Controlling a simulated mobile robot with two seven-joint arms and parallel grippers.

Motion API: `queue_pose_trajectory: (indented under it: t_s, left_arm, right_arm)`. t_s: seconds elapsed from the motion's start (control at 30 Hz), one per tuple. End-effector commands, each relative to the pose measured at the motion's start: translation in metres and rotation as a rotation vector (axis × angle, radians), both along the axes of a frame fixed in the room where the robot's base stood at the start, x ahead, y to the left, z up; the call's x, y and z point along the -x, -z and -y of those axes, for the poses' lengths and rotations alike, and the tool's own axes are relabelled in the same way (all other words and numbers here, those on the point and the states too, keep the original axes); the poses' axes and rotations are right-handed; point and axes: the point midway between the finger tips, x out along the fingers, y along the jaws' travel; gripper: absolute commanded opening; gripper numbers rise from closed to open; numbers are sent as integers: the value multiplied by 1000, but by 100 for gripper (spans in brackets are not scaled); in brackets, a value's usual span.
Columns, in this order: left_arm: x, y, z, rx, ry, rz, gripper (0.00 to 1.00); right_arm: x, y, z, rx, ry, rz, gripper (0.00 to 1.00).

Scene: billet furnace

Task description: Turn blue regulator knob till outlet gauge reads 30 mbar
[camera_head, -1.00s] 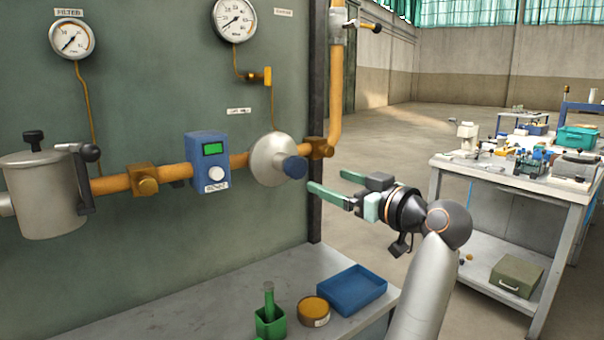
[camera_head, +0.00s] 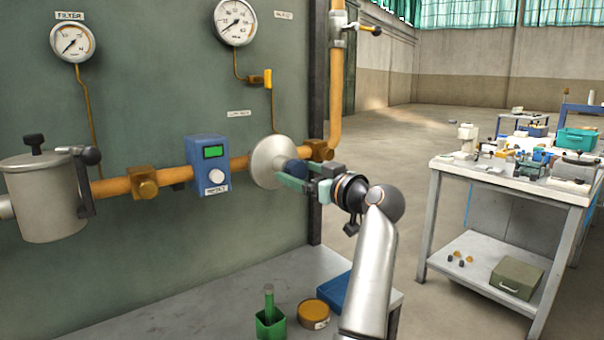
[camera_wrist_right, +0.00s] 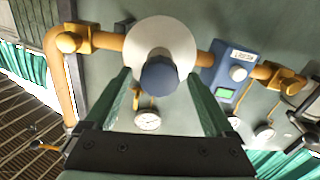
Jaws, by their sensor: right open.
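The blue regulator knob (camera_head: 297,171) sits on the front of the silver regulator disc (camera_head: 268,162) on the yellow pipe. My right gripper (camera_head: 291,174) is open at the knob, its green fingers partly hiding it in the head view. In the right wrist view the knob (camera_wrist_right: 159,77) lies ahead between the two spread fingers (camera_wrist_right: 160,95), with gaps on both sides. The gauge (camera_head: 235,22) above the regulator is at the top of the panel; its numbers are too small to read surely. A second gauge (camera_head: 73,41), under a FILTER label, is at left. My left gripper is not seen.
A blue box with a green display (camera_head: 208,165) sits on the pipe left of the regulator. A yellow valve block (camera_head: 318,151) is close to its right. Below, a bench holds a green holder (camera_head: 270,322), a round tin (camera_head: 313,314) and a blue tray (camera_head: 335,292).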

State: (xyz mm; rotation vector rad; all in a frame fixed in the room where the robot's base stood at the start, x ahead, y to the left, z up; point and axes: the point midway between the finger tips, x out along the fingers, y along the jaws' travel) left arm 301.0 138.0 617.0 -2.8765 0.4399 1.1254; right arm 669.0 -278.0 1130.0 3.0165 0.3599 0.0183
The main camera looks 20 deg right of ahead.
Motion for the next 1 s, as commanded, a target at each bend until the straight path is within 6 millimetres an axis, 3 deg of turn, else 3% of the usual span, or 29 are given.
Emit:
queue_pose_trajectory:
  t_s: [0.07, 0.77, 1.0]
  left_arm:
    - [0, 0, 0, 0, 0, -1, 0]
    - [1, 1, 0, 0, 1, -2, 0]
    - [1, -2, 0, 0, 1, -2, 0]
  right_arm:
    - [0, 0, 0, 0, 0, 0, 83]
    - [0, 0, 0, -1, -1, -1, 4]
    - [0, 0, 0, -17, -1, -6, 3]
